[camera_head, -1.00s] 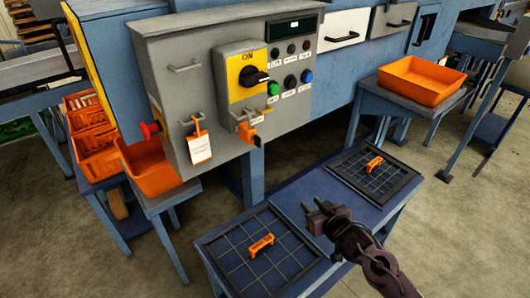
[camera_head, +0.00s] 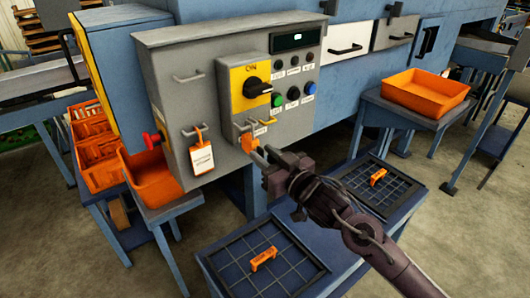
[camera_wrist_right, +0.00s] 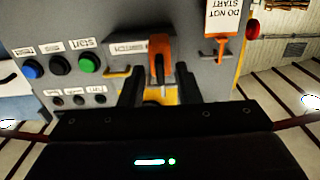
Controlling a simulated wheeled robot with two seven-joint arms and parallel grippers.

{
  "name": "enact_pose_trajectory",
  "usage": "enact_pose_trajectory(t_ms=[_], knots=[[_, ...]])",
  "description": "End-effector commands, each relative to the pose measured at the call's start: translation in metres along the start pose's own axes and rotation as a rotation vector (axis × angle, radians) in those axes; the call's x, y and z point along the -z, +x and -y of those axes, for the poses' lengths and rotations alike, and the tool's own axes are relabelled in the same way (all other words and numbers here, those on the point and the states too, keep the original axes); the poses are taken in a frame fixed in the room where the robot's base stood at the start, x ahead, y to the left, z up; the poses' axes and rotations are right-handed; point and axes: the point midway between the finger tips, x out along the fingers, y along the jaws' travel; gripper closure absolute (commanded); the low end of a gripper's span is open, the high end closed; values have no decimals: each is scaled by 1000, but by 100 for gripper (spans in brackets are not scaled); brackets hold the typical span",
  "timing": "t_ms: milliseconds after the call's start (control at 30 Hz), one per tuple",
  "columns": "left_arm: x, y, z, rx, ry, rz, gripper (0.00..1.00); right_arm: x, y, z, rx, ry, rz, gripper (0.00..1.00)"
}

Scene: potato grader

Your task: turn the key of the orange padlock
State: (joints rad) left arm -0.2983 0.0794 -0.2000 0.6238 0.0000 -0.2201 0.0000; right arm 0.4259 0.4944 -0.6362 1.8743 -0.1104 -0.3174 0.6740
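The orange padlock (camera_head: 248,142) hangs at the lower edge of the grey control box, below the yellow switch plate. In the right wrist view the padlock (camera_wrist_right: 160,48) shows upside down, beyond and between my two dark fingers, with a dark part at its middle that may be the key. My right gripper (camera_head: 262,156) is just in front of the padlock and partly covers its lower end. Its fingers (camera_wrist_right: 158,88) are apart, and I see no contact with the padlock. My left gripper is not in view.
The switch plate (camera_head: 250,85) has a black knob, with green and blue buttons (camera_head: 308,88) beside it. A white tag (camera_head: 201,158) hangs to the left. Below is a blue table with two gridded trays (camera_head: 225,275), each holding an orange handle. An orange bin (camera_head: 425,88) stands right.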

Motion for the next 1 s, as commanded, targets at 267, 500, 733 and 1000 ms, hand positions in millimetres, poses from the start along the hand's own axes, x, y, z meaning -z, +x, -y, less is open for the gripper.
enact_pose_trajectory(t_ms=[267,500,733,1000], knots=[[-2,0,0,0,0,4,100,-1,4,0,1,0,0,70],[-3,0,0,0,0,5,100,-1,4,0,1,0,0,96],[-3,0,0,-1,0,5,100,-1,4,0,1,-1,1,100],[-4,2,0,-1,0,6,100,-1,4,0,1,-60,0,100]])
